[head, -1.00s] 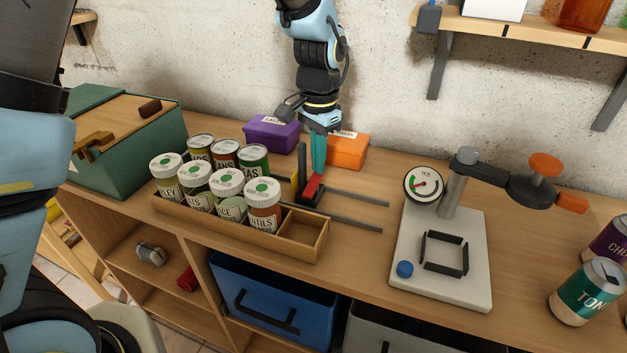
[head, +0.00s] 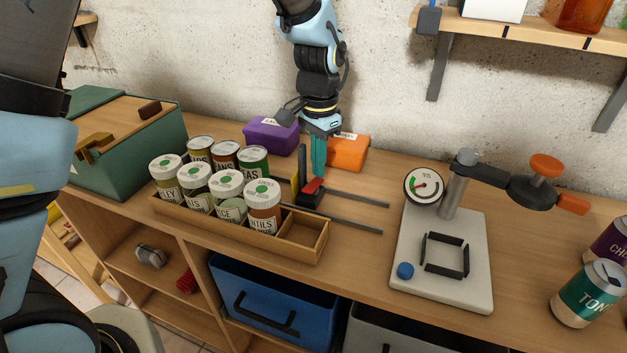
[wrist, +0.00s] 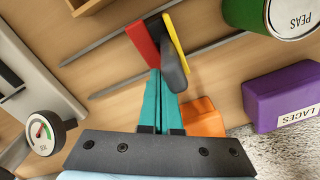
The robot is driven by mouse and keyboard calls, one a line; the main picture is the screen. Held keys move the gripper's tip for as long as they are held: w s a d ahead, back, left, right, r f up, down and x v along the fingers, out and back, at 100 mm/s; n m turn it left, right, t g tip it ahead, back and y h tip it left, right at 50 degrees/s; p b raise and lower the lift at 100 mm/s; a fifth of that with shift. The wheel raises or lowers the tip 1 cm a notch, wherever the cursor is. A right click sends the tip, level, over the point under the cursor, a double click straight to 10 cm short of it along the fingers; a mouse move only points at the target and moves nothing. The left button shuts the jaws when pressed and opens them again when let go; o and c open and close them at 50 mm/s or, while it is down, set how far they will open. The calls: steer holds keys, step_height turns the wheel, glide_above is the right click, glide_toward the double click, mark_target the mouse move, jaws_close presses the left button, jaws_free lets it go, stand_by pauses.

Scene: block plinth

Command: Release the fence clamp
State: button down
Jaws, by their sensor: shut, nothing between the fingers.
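The fence clamp is a dark block on two thin rails behind the can tray, with a red lever (head: 314,186) on top. In the wrist view the red lever (wrist: 142,44) lies beside a dark upright fence (wrist: 173,66) and a yellow strip (wrist: 176,33). My gripper (head: 318,176) points down with its teal fingers together and empty, tips right at the lever. In the wrist view the fingertips (wrist: 155,73) are by the lever's near end; I cannot tell whether they touch it.
A wooden tray (head: 290,254) with several cans stands in front of the clamp. An orange box (head: 346,154) and a purple box (head: 270,136) are close behind my gripper. A press stand with a gauge (head: 424,186) stands to the right.

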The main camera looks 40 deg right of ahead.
step_height(320, 180, up, 8)
steer(key=p, duration=0.5)
steer(key=shift+f+p, duration=0.15)
steer(key=shift+p, duration=0.2)
steer(key=shift+s, duration=0.1)
stand_by(0.3)
